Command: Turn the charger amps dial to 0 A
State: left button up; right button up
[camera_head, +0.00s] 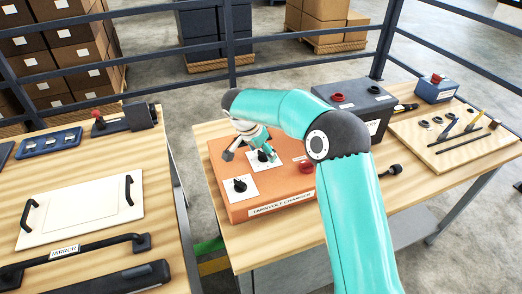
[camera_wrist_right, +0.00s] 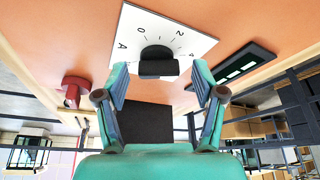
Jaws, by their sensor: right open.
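The orange charger (camera_head: 290,207) lies on the right-hand wooden table. Its top carries two black dials on white plates, a near one (camera_head: 240,187) and a far one (camera_head: 264,156). In the right wrist view, a black knob (camera_wrist_right: 158,64) sits on a white plate (camera_wrist_right: 185,32) marked A, 0, 2 and 4; where it points is unclear. My right gripper (camera_wrist_right: 160,80) is open, its two fingers apart on either side of the knob's near end. I cannot tell whether they touch it. In the head view my right gripper (camera_head: 250,148) is over the far dial, partly hidden by my arm.
A red knob (camera_head: 306,167) is on the charger, right of the dials. A dark battery box (camera_head: 352,106) stands behind it. A tool board (camera_head: 450,140) lies at the right. A second table (camera_head: 150,232) with handles stands left, across a gap.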

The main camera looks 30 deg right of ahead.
jog(key=shift+c, duration=0.4)
jog(key=shift+a, duration=0.1)
jog(key=c, duration=1.1)
jog(key=shift+o, duration=0.2)
